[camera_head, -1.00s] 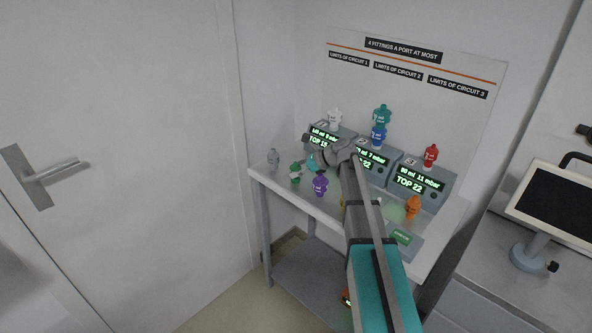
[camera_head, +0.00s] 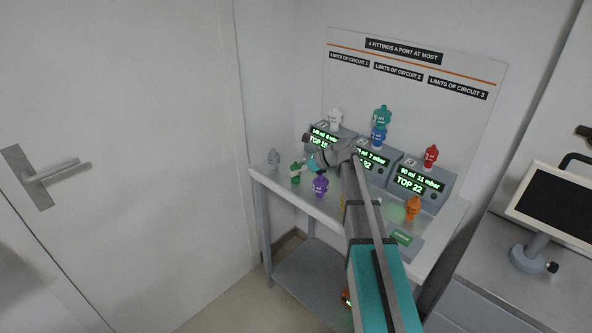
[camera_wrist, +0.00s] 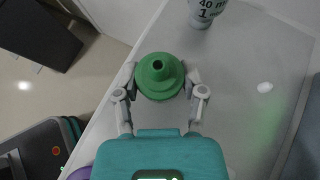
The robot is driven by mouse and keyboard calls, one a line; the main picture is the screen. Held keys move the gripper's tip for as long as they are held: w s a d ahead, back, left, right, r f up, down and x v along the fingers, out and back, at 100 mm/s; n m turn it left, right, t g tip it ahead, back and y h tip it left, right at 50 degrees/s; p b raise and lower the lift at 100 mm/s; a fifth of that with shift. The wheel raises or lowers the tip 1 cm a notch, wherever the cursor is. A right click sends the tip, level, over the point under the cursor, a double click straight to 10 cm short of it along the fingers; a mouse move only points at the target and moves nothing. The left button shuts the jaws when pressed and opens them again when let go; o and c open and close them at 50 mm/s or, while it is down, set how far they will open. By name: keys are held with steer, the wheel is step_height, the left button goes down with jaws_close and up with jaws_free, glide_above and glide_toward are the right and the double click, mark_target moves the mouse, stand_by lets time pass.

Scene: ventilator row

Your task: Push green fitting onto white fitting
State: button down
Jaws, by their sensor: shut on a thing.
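The green fitting (camera_wrist: 160,76) sits between my gripper's fingers in the wrist view, its round top and centre hole facing the camera. It also shows in the head view (camera_head: 296,172) at the left part of the table. My gripper (camera_wrist: 161,88) is shut on it; in the head view my gripper (camera_head: 303,172) is partly hidden by its own wrist. Whether the fitting touches the tabletop I cannot tell. The white fitting (camera_head: 335,118) stands upright on top of the left ventilator, behind my gripper and apart from it.
A grey fitting (camera_head: 273,157) stands left of my gripper, a purple one (camera_head: 320,186) in front. Teal (camera_head: 382,115) and blue (camera_head: 378,135) fittings are stacked on the middle ventilator. Red (camera_head: 430,156) and orange (camera_head: 413,207) fittings are at right. A wall sign (camera_head: 403,50) reads four fittings a port at most.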

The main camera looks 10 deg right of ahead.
steer(key=shift+r+p, duration=1.3)
steer(key=shift+r, duration=0.15)
step_height(320, 180, up, 28)
steer(key=p, duration=2.8)
steer(key=shift+r, duration=0.2)
steer(key=shift+s, duration=0.15)
